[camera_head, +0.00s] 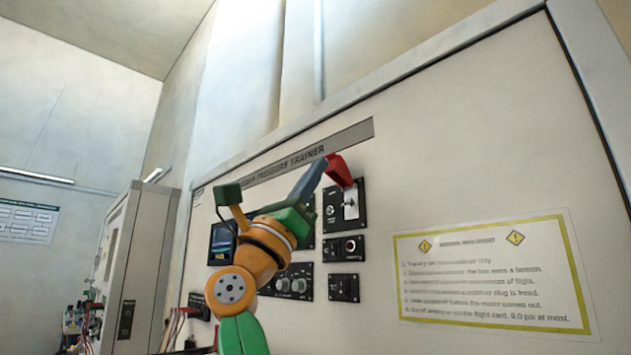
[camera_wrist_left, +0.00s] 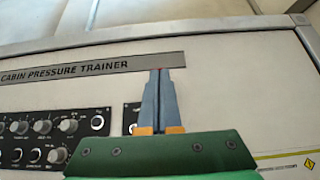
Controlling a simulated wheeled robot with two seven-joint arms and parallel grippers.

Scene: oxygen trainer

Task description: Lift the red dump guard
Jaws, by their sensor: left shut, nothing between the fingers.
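The red dump guard (camera_head: 340,171) is at the top of a small black switch panel (camera_head: 360,214) in the head view. It stands tilted up and away from the panel, and the silver toggle plate (camera_head: 350,204) below it is uncovered. My left gripper (camera_head: 322,163) is shut and empty, its grey fingertips just left of the guard; I cannot tell whether they touch it. In the left wrist view the shut fingers (camera_wrist_left: 161,78) point up over the trainer face and hide most of the switch panel. My right gripper is not in view.
The trainer face holds more black panels with knobs (camera_head: 293,283) and a small screen (camera_head: 222,243), partly behind my arm. A yellow-bordered notice (camera_head: 490,275) is on the right. The face between the switch panels and the notice is clear. A grey cabinet (camera_head: 135,260) stands left.

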